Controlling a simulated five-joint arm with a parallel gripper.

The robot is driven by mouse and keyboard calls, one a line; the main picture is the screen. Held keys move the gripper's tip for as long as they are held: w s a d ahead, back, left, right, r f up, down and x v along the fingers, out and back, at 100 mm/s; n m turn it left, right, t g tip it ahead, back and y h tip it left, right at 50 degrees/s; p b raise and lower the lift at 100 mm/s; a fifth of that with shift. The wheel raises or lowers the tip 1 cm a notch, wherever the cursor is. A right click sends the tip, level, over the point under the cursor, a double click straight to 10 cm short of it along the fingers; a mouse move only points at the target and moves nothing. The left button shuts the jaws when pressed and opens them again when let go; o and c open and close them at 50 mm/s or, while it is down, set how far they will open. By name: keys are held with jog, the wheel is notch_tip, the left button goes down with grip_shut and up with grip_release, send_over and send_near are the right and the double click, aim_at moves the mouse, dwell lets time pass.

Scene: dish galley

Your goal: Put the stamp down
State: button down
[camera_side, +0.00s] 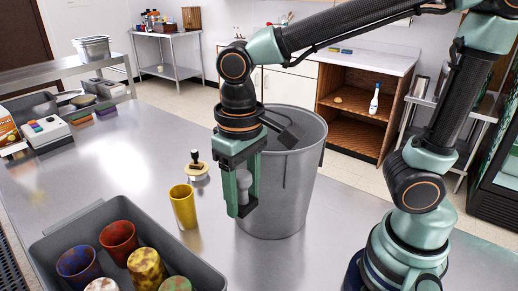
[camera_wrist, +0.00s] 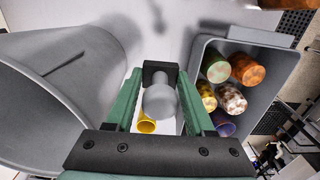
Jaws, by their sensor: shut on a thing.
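My gripper (camera_side: 242,207) is shut on a grey, round-topped piece, which I take to be the stamp (camera_side: 243,181). It is held upright between the fingers, above the steel table and in front of the big grey bucket. In the wrist view the stamp (camera_wrist: 161,101) shows its grey rounded body, with a black block between the fingertips (camera_wrist: 160,75). The fingers partly hide its lower end, and I cannot tell whether it touches the table.
The grey bucket (camera_side: 285,190) stands close beside my gripper. A grey bin (camera_side: 205,268) holds several coloured cups. The table (camera_side: 130,165) is clear at middle left.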

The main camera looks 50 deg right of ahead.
aim_at(247, 276)
notch_tip(247, 276, down, 20)
jog(key=shift+f, duration=0.1)
dwell(0.5)
jog(key=shift+c, duration=1.3)
grip_release()
notch_tip(247, 276, up, 12)
